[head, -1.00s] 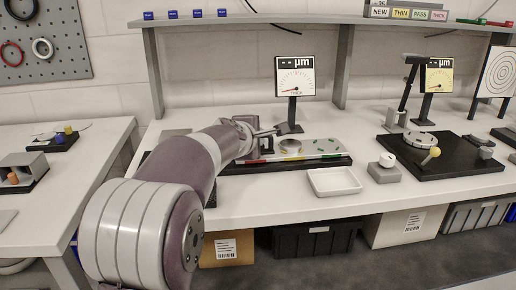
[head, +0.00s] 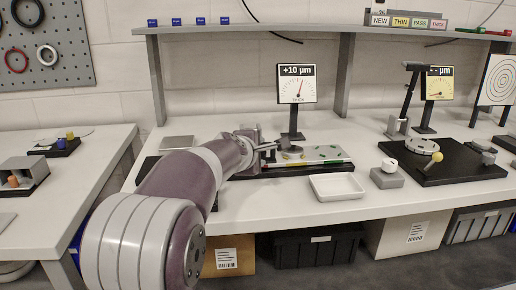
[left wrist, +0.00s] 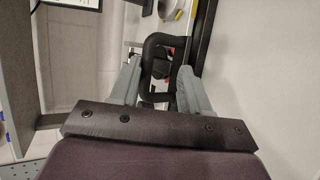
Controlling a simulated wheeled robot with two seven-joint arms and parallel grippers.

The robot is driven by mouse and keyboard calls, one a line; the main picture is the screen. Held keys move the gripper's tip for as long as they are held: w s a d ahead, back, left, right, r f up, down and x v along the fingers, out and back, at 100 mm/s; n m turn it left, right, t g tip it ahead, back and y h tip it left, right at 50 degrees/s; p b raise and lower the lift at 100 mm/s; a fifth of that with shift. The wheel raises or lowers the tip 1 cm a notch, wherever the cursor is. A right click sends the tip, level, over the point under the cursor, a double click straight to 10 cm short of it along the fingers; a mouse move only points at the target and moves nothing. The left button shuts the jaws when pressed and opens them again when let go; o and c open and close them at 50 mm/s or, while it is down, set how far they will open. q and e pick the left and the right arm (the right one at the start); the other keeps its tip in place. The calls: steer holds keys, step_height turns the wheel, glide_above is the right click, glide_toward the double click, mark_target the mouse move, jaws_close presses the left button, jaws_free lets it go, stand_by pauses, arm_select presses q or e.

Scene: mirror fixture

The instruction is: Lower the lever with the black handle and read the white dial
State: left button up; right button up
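The white dial (head: 297,84) stands upright on a dark post behind the fixture; it reads "+10 µm", and its needle points up and slightly right. My left gripper (head: 270,147) is at the lever on the fixture just below and left of the dial. In the left wrist view, the black handle (left wrist: 148,62) is a loop between the two grey fingers (left wrist: 160,82), which appear to close on its sides. The arm and gripper hide most of the lever in the head view. My right gripper is not in view.
A white tray (head: 335,186) lies in front of the fixture. To the right, a second fixture on a black base (head: 462,168) has a yellow dial (head: 441,84) reading "-- µm". A grey block with a white knob (head: 387,176) stands between them. A shelf (head: 265,22) spans above.

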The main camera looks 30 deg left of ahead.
arm_select(q)
steer(key=shift+s, duration=0.1)
steer(key=p+v, duration=0.2)
steer(key=v, duration=1)
steer(key=shift+s+r, duration=0.15)
steer(key=shift+s, duration=0.05)
steer(key=shift+d, duration=0.1)
